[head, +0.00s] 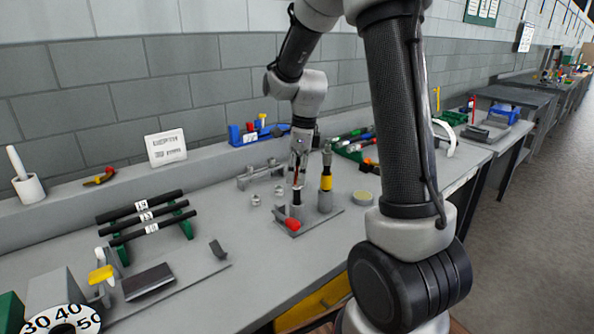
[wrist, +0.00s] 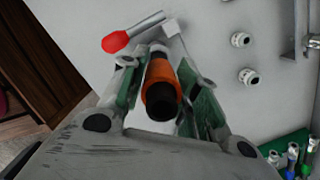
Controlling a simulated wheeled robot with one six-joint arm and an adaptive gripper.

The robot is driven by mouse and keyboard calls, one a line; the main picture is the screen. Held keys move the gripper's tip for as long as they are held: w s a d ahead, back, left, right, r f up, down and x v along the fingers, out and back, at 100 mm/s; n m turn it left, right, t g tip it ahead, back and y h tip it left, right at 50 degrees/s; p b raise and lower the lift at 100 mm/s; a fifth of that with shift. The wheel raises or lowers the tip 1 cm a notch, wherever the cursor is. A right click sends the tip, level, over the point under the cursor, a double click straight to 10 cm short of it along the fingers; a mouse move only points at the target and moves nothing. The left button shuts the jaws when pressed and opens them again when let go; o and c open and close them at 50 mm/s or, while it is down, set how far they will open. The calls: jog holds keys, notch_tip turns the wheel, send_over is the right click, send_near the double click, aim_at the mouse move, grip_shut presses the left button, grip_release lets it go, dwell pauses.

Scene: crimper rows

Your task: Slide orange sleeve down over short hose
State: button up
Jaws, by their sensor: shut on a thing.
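The orange sleeve (wrist: 160,78) sits between the two green-padded fingers of my gripper (wrist: 163,82) in the wrist view. The short black hose (wrist: 163,104) passes through the sleeve, and its dark end sticks out toward the camera. My gripper (head: 298,162) is shut on the sleeve. In the head view it points down over a grey base plate (head: 318,222), and the hose (head: 296,196) stands roughly upright below the fingers. The sleeve is small and mostly covered there. How far it lies along the hose is hard to tell.
A red-tipped lever (head: 292,225) lies at the front of the plate and also shows in the wrist view (wrist: 116,41). Loose fittings (head: 255,199) lie left. A rack of black hoses (head: 150,215) stands farther left.

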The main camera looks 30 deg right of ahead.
jog(key=shift+f, duration=1.5)
jog(key=o, duration=0.9)
jog(key=r, duration=0.8)
jog(key=d+r, duration=0.1)
jog(key=r, duration=0.3)
jog(key=shift+s+d, duration=0.1)
jog(key=shift+s, duration=0.3)
jog(key=s+r+n+t, duration=0.1)
jog(key=s+n, duration=0.7)
jog(key=s+r+n+t, duration=0.1)
jog(key=s+r+n, duration=0.1)
jog(key=s+n, duration=0.6)
jog(key=s+r+n+t+h, duration=0.1)
jog(key=s+n, duration=0.6)
jog(key=n, duration=0.1)
jog(key=shift+s+a+r+n+t, duration=0.15)
jog(key=shift+s+a+n+t, duration=0.15)
jog(key=shift+s+a, duration=0.1)
